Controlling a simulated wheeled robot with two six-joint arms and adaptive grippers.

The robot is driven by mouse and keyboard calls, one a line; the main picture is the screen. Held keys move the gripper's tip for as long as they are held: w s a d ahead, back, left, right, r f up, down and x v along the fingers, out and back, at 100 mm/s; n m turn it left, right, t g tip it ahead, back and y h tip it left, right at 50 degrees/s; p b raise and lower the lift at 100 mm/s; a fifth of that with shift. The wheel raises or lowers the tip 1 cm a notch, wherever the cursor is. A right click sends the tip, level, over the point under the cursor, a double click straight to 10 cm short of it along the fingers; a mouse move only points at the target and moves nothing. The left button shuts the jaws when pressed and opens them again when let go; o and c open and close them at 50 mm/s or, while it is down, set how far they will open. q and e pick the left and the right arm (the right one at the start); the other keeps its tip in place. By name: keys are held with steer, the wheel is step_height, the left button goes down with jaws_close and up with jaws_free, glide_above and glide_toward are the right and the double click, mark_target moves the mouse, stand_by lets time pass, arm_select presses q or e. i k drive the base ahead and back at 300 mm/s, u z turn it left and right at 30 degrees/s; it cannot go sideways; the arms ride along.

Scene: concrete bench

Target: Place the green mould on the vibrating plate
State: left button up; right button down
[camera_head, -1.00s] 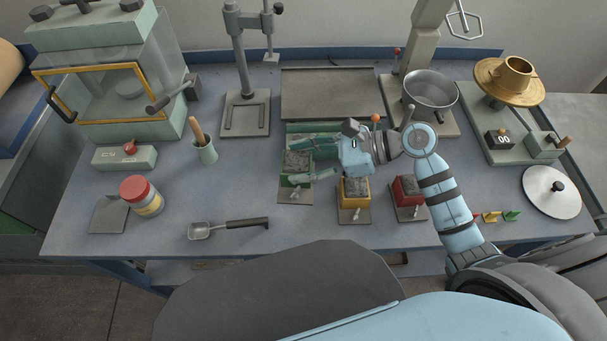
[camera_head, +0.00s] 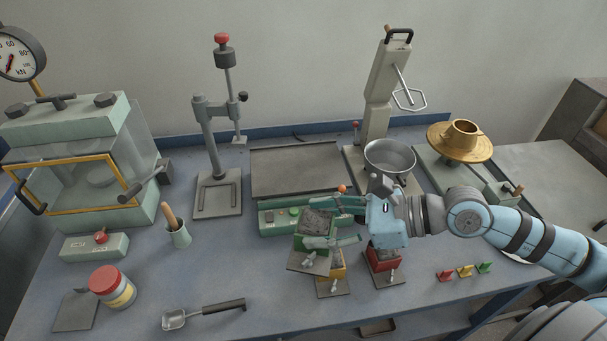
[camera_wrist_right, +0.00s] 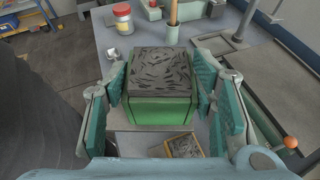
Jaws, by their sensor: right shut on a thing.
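The green mould (camera_head: 312,242), filled with dark grey material, is off the bench in my right gripper (camera_head: 334,222). In the right wrist view the mould (camera_wrist_right: 160,108) sits upright between the two teal finger pads of the gripper (camera_wrist_right: 160,92), which is shut on its sides. Its grey base plate (camera_head: 307,263) hangs over part of the yellow mould. The vibrating plate appears to be the broad dark grey plate (camera_head: 290,172) behind the mould, with a green control box (camera_head: 272,219) at its front. The plate is bare. My left gripper is not in view.
The yellow mould (camera_head: 338,270) and red mould (camera_head: 384,262) stand on the bench close by. A mixing bowl (camera_head: 390,156) is right of the plate, a grey stand (camera_head: 218,195) left. An orange-topped lever (camera_head: 342,188) rises near the plate's front edge. A scoop (camera_head: 205,312) lies front left.

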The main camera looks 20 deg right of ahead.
mark_target(298, 167)
steer(key=k, duration=0.4)
steer(key=u, duration=1.05)
steer(key=i, duration=0.7)
steer(key=z, duration=0.85)
